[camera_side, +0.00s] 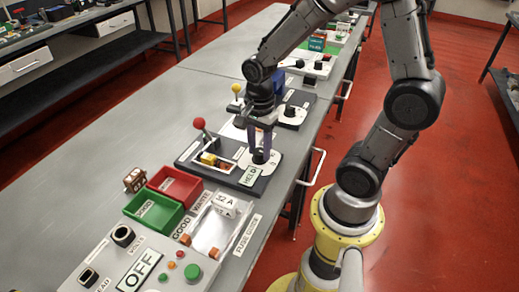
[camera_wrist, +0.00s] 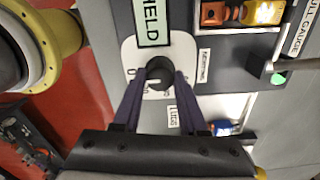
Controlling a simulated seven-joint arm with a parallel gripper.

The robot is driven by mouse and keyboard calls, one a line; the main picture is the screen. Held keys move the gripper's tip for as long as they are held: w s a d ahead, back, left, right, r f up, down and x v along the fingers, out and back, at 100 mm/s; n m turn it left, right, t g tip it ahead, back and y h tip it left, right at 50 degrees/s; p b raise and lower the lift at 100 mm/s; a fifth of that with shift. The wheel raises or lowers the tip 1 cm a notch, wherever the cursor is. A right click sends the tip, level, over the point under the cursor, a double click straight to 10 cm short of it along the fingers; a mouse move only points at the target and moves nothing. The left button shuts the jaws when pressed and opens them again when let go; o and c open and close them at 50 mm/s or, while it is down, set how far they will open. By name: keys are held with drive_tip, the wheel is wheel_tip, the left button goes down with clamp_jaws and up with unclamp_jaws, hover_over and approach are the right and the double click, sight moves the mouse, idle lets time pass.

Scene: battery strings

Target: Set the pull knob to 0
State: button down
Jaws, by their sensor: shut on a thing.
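The black round knob (camera_wrist: 159,72) stands on a white dial plate (camera_wrist: 130,52) with printed numbers in the wrist view; a 0 seems to show near the plate's left edge. The pointer's exact setting is too small to read. My gripper (camera_wrist: 161,80) has its two dark purple fingers on either side of the knob, shut on it. In the side view my gripper (camera_side: 262,148) reaches down from above onto the knob (camera_side: 260,157), at the right end of a dark grey panel. A green-edged HELD sign (camera_wrist: 152,20) sits beside the dial.
On the same panel are a red-ball lever (camera_side: 199,123) and a recess with yellow and orange blocks (camera_side: 210,160). A second panel with a white dial (camera_side: 292,115) and a yellow-ball lever (camera_side: 236,88) stands behind. Red (camera_side: 174,185) and green bins (camera_side: 140,212) are nearer the camera.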

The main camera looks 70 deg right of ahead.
sight(259, 151)
drive_tip(key=c, duration=0.5)
unclamp_jaws()
drive_tip(key=shift+r, duration=1.75)
drive_tip(key=shift+a+r, duration=0.1)
drive_tip(key=r, duration=0.2)
drive_tip(key=a+r+t, duration=0.1)
drive_tip(key=shift+w+a+r+n+t, duration=0.1)
drive_tip(key=shift+w+r+n+t, duration=0.1)
drive_tip(key=shift+r+n+t, duration=0.15)
drive_tip(key=s+a+r+n+t, duration=0.1)
drive_tip(key=s+r+n, duration=0.1)
drive_tip(key=n, duration=0.4)
drive_tip(key=s+a+r+n+t, duration=0.1)
drive_tip(key=s+r+n, duration=0.2)
drive_tip(key=n, duration=0.4)
drive_tip(key=s+a+r+n+t, duration=0.1)
drive_tip(key=s+r+n+t, duration=0.1)
drive_tip(key=s+n, duration=0.2)
drive_tip(key=shift+a+r+n, duration=0.15)
drive_tip(key=shift+n, duration=0.45)
drive_tip(key=shift+a+r+n, duration=0.1)
drive_tip(key=shift+a+n, duration=0.05)
drive_tip(key=shift+n, duration=0.4)
